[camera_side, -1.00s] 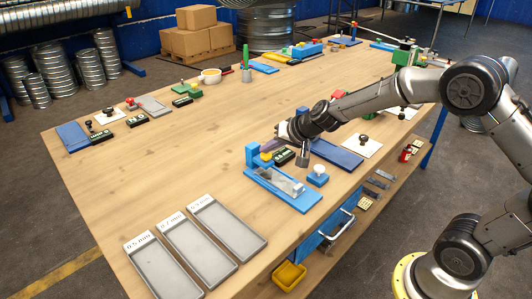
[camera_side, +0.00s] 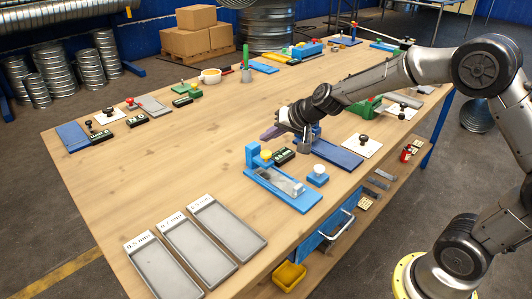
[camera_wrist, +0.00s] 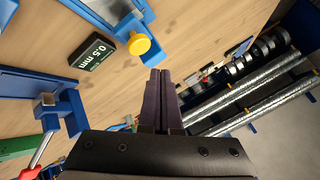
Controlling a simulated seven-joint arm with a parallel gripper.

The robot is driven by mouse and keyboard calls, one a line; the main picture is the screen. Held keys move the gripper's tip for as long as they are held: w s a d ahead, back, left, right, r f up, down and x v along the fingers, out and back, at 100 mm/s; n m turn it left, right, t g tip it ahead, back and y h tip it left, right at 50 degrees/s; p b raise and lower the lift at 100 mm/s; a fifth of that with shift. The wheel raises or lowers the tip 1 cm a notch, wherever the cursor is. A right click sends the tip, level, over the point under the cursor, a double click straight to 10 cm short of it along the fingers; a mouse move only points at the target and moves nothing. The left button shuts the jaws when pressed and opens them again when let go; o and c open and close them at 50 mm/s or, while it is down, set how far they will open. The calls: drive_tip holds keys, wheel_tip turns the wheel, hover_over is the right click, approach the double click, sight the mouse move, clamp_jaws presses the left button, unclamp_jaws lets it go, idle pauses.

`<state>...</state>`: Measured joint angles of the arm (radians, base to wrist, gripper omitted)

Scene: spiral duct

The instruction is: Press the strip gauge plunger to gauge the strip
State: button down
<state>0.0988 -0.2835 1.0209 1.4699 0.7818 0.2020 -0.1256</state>
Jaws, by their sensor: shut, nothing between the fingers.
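The blue strip gauge (camera_side: 280,187) stands at the near edge of the table, with a grey metal strip (camera_side: 287,182) lying along its base. My gripper (camera_side: 266,135) has dark purple fingers, shut and empty. It is above and behind the plunger, apart from it. The fingers (camera_wrist: 160,73) show closed together in the wrist view.
Three grey labelled trays (camera_side: 195,243) lie at the front left; the left one reads 0.5 mm. A small blue block with a white knob (camera_side: 317,174) sits right of the gauge. A blue plate (camera_side: 336,153) and a white card (camera_side: 362,145) lie farther right. The table's middle is clear.

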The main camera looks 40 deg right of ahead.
drive_tip(key=shift+r, duration=1.4)
drive_tip(key=shift+r, duration=0.1)
wheel_tip(320, 180, up, 8)
drive_tip(key=t, duration=0.1)
hover_over(269, 155)
drive_tip(key=s+a, duration=0.2)
drive_tip(key=s+a+r+n+y, duration=0.1)
drive_tip(key=s+r+n, duration=0.15)
drive_tip(key=s, duration=0.35)
drive_tip(key=s+a+r+n, duration=0.2)
drive_tip(key=s+r, duration=0.2)
drive_tip(key=s, duration=0.3)
drive_tip(key=s+d+f+n+g, duration=0.1)
drive_tip(key=s+f, duration=0.2)
drive_tip(key=s, duration=0.3)
drive_tip(key=s+d+f+n+g+h, duration=0.1)
drive_tip(key=s+f+g, duration=0.1)
drive_tip(key=s, duration=0.4)
drive_tip(key=s+d+f+n+g+h, duration=0.1)
drive_tip(key=s+f, duration=0.3)
drive_tip(key=s, duration=0.2)
drive_tip(key=shift+s+f+g, duration=0.25)
drive_tip(key=shift+s+g, duration=0.05)
